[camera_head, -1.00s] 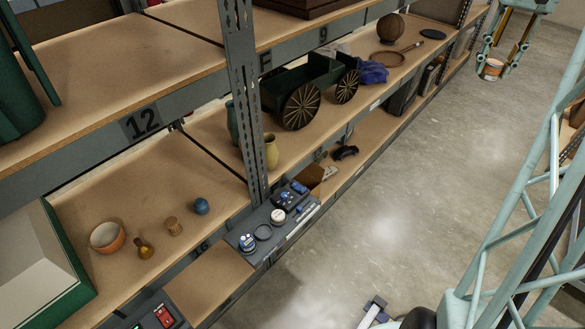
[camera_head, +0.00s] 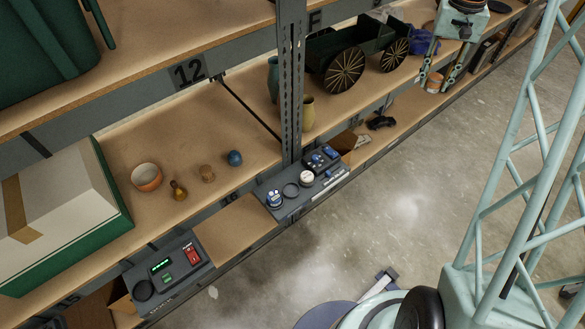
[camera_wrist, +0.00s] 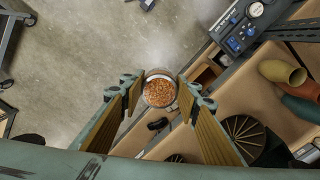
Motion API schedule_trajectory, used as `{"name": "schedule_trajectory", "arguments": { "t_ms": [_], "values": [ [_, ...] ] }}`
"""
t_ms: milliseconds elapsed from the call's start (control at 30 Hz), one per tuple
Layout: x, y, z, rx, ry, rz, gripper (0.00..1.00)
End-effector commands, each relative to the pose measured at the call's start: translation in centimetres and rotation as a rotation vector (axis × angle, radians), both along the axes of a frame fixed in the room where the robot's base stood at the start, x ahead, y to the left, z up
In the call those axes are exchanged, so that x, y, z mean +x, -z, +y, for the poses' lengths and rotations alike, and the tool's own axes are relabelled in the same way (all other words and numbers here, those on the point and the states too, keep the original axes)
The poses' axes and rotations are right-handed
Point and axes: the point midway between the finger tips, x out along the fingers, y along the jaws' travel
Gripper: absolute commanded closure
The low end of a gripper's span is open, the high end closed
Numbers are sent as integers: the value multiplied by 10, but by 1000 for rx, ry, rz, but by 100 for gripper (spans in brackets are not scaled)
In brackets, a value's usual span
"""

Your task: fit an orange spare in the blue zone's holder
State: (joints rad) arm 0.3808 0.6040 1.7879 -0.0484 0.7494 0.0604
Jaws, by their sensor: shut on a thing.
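My gripper (camera_head: 436,80) is shut on a small round container with an orange grainy face (camera_head: 434,83), held in the air beside the shelving at the upper right of the head view. In the wrist view the container (camera_wrist: 159,92) sits between both fingertips, its orange face towards the camera. A dark grey panel with blue parts (camera_head: 331,180) lies on the shelf edge, left of and below my gripper in the head view. It carries a blue-and-white round piece (camera_head: 272,199), a dark ring (camera_head: 290,191) and a white-faced dial (camera_head: 306,177). The panel (camera_wrist: 237,45) also shows at the wrist view's upper right.
A second grey panel (camera_head: 192,277) with a green display, red switch and dark ring lies lower left. A shelf upright (camera_head: 291,80) stands behind the blue-part panel. A wagon model (camera_head: 345,66), vases (camera_head: 308,113) and a bowl (camera_head: 146,177) stand on shelves.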

Motion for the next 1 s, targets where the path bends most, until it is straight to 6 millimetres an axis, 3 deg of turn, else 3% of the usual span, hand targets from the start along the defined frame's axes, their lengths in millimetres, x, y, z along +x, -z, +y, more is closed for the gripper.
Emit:
{"name": "schedule_trajectory", "arguments": {
  "t_ms": [500,1000],
  "values": [
    [15,89,136,-3,-131,2,81],
    [-8,163,263,2,-256,-2,81]
  ]
}}
